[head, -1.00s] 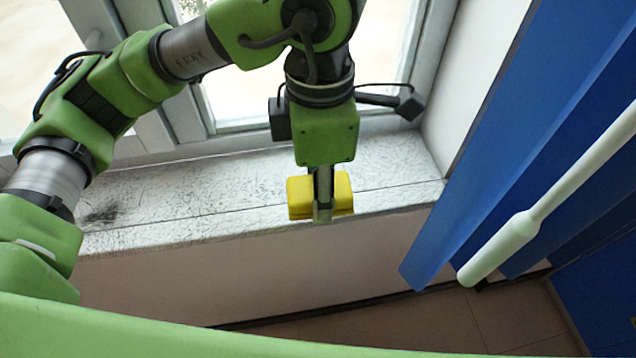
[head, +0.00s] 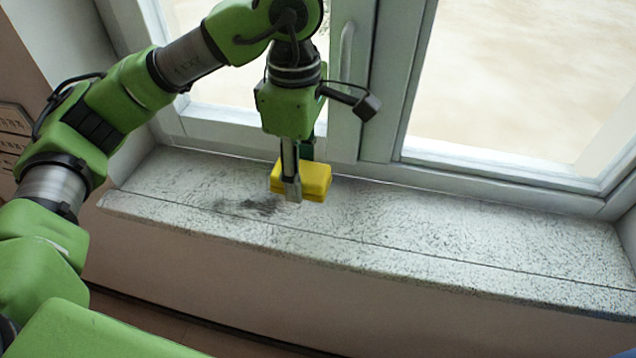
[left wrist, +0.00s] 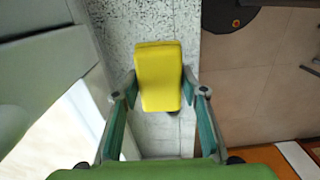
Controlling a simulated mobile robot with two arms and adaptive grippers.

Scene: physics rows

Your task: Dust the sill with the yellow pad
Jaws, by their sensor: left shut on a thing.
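The yellow pad (head: 315,178) is held between the fingers of my left gripper (head: 291,185), above or on the sill; I cannot tell whether it touches. In the left wrist view the pad (left wrist: 159,75) sits between the two fingers of my left gripper (left wrist: 160,92). The sill (head: 420,235) is a speckled pale ledge under the window, with a dark line along it. A dark smudge (head: 246,206) lies on the sill just left of the pad. A bit of dark also shows beside the pad in the left wrist view. My right gripper is in neither view.
The window frame (head: 378,90) with a handle (head: 346,50) rises behind the sill. A wall stands at the left end. The sill's right part is clear. In the left wrist view a dark round thing (left wrist: 228,15) stands on the tiled floor (left wrist: 245,90).

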